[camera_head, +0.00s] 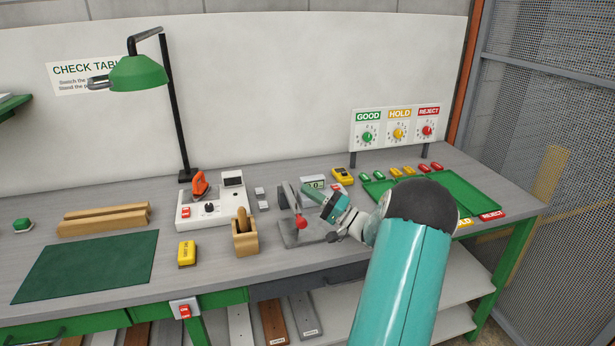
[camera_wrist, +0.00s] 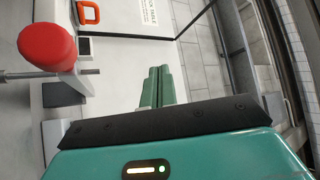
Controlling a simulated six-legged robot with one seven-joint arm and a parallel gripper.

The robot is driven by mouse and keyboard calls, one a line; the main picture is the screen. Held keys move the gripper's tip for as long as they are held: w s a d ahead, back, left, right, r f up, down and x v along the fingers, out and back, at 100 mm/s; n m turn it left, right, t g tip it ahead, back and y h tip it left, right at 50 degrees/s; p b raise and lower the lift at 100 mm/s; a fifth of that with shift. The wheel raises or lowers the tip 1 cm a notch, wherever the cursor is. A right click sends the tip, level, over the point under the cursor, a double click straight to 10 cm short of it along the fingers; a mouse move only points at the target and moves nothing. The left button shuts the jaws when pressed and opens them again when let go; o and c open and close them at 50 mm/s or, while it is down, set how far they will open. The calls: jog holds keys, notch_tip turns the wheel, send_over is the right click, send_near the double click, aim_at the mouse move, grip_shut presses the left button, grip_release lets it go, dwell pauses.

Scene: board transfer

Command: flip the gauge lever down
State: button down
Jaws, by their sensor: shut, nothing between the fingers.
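The gauge (camera_head: 289,236) is a grey stand with a small display (camera_head: 314,184), on the bench right of the wooden block. Its lever ends in a red knob (camera_head: 301,222) at the front of the stand. The knob shows large and close in the wrist view (camera_wrist: 47,47), on a grey rod at the upper left. My gripper (camera_head: 322,198) is beside the gauge, up and to the right of the knob. My gripper and arm hide part of the gauge's right side.
A wooden holder (camera_head: 246,238) and a white switch box (camera_head: 211,208) with an orange handle stand left of the gauge. A yellow device (camera_head: 343,175) is behind my wrist. A green tray (camera_head: 475,201) lies to the right. A lamp (camera_head: 138,72) stands at the back left.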

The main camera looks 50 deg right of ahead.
jog(key=shift+s+a+f, duration=0.1)
jog(key=shift+s+f, duration=0.15)
jog(key=shift+f, duration=0.75)
jog(key=shift+s+a+f, duration=0.15)
jog(key=shift+s+f, duration=0.05)
jog(key=shift+f, duration=0.8)
jog(key=shift+s+a+f, duration=0.1)
jog(key=shift+s+f, duration=0.15)
jog(key=shift+f, duration=0.75)
jog(key=s+d+f, duration=0.1)
jog(key=s+d, duration=0.2)
jog(key=s, duration=1.1)
jog(key=shift+s+d, duration=0.15)
jog(key=shift+d, duration=0.15)
jog(key=shift+f, duration=0.1)
